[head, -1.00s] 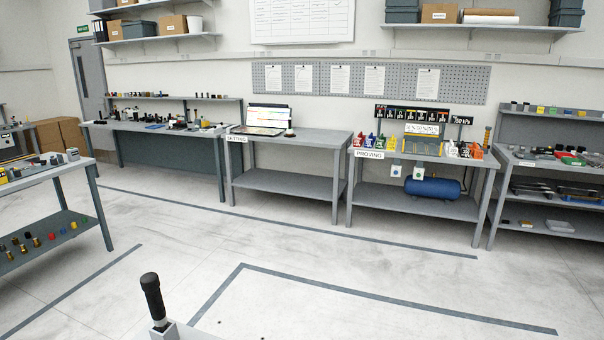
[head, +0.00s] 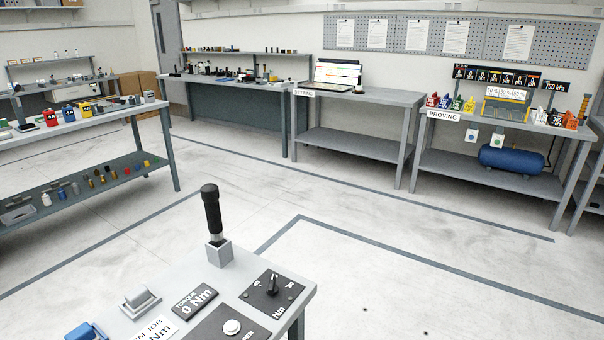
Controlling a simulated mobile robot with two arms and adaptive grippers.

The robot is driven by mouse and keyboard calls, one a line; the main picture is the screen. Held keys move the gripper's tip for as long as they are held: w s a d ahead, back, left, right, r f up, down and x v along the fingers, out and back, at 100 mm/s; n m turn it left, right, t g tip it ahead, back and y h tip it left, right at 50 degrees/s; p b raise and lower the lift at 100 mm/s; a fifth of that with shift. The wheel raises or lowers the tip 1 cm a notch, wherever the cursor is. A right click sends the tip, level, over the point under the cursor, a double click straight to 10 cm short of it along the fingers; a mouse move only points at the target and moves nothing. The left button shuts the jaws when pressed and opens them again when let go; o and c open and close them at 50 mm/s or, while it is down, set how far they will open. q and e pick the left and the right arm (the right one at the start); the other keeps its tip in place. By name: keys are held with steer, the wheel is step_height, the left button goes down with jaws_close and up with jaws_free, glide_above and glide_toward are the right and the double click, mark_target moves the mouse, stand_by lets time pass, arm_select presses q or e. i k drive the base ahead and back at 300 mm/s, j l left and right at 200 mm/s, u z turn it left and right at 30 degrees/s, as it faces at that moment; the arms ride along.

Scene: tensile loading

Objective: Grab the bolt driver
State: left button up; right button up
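A tool with a black handle, which looks like the bolt driver (head: 211,208), stands upright in a small grey square holder (head: 219,252) on the near grey bench (head: 240,275). Its lower end is hidden inside the holder. Neither of my grippers shows in the head view, and nothing touches the tool's visible handle.
The near bench also holds a torque readout (head: 194,299), a black dial panel (head: 272,290), a grey fixture (head: 140,300) and a blue part (head: 86,332). A setting table (head: 372,95) and a proving table (head: 500,122) stand at the back. Open floor lies between.

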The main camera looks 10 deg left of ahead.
mark_target(210, 195)
steer(key=i+l+u, duration=0.4)
steer(key=l+u, duration=0.2)
steer(key=i+l+u, duration=0.15)
steer(key=l+u, duration=0.45)
steer(key=l, duration=0.2)
steer(key=i, duration=0.05)
